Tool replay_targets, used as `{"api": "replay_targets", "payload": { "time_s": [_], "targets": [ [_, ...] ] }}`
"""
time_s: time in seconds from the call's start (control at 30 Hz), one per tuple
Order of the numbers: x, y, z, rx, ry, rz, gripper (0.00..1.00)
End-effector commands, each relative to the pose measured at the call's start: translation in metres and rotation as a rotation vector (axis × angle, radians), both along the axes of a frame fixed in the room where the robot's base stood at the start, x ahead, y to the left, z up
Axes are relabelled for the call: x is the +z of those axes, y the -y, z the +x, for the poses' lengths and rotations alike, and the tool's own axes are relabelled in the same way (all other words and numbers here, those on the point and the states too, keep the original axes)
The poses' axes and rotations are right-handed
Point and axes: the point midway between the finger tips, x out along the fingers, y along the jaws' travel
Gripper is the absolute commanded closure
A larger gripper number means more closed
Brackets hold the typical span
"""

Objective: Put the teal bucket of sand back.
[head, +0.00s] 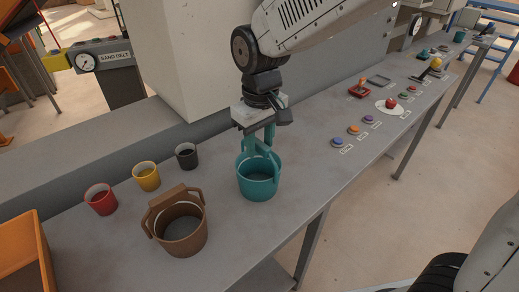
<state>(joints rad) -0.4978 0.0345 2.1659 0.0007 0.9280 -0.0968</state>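The teal bucket (258,184) is upright at the middle of the grey bench, near its front edge. Its inside looks dark teal, and I cannot make out sand in it. My gripper (259,136) points down right above the bucket, with its lower end at the raised handle. Gripper and handle overlap in the picture, so I cannot tell whether the fingers are closed on the handle. I also cannot tell whether the bucket's base touches the bench.
A brown bucket (184,236) with a raised handle stands to the left. Red (102,201), yellow (147,178) and black (187,157) cups stand behind it. An orange bin (24,262) is at the lower left. Coloured buttons (353,130) and a white plate (390,107) lie to the right.

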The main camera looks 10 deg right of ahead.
Motion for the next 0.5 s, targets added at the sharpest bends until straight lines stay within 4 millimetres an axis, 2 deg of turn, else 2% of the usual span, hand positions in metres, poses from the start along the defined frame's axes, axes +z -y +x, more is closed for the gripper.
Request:
{"api": "replay_targets", "payload": {
  "time_s": [0.03, 0.2, 0.33, 0.5],
  "targets": [
    [0.013, 0.000, 0.001, 0.000, 0.005, 0.002, 0.62],
    [0.051, 0.000, 0.000, 0.000, 0.006, 0.003, 0.62],
    [0.073, 0.000, 0.000, 0.000, 0.003, 0.002, 0.62],
    [0.088, 0.001, -0.001, 0.000, 0.001, 0.001, 0.62]
  ]
}}
